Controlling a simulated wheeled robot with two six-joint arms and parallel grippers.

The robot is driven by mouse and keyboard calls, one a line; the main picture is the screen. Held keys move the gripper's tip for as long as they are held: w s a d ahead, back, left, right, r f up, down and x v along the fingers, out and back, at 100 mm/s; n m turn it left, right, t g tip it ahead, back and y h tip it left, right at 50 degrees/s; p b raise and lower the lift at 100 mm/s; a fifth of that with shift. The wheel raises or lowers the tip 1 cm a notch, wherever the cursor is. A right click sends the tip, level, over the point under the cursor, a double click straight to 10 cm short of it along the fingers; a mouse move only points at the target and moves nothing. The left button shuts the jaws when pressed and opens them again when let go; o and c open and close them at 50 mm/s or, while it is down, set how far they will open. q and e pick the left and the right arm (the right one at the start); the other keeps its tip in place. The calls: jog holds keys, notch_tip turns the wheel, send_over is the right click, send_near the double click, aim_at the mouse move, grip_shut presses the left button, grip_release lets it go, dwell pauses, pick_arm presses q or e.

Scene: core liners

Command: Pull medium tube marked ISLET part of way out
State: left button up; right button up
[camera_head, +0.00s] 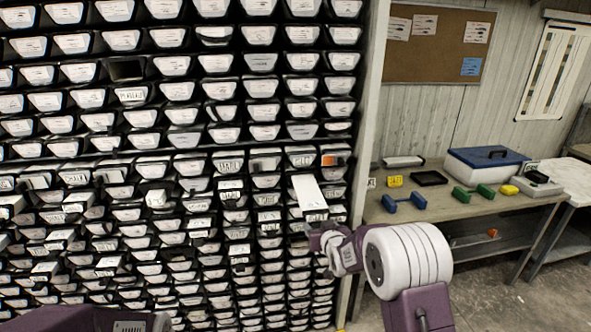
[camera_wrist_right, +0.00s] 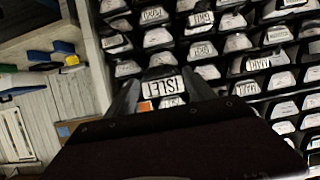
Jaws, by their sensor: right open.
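The medium tube marked ISLET (camera_wrist_right: 165,86) shows its white label in the right wrist view, between the two fingers of my right gripper (camera_wrist_right: 160,97). In the head view a tube (camera_head: 309,190) sticks part way out of the rack, its pale top showing; it appears to be the same one. My right gripper (camera_head: 318,230) is just in front of its end, open. Whether a finger touches the tube I cannot tell. My left gripper is not in view.
The rack (camera_head: 369,100) is filled with close rows of labelled tube ends, several sticking out at the left. An orange marker (camera_head: 327,160) is just above and right of the protruding tube. At the right a workbench (camera_head: 440,212) bears small boxes and a blue-lidded case (camera_head: 487,165).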

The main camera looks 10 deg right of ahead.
jog(key=r+b+v, duration=0.1)
jog(key=b+v, duration=0.2)
jog(key=v, duration=0.8)
jog(key=s+f+g, duration=0.6)
jog(key=s+f, duration=0.2)
jog(key=s, duration=0.5)
jog(key=s+f+g, duration=0.6)
jog(key=s+f, duration=0.3)
jog(key=s, duration=0.4)
jog(key=shift+d+f+m, duration=0.15)
jog(key=shift+d+m, duration=0.15)
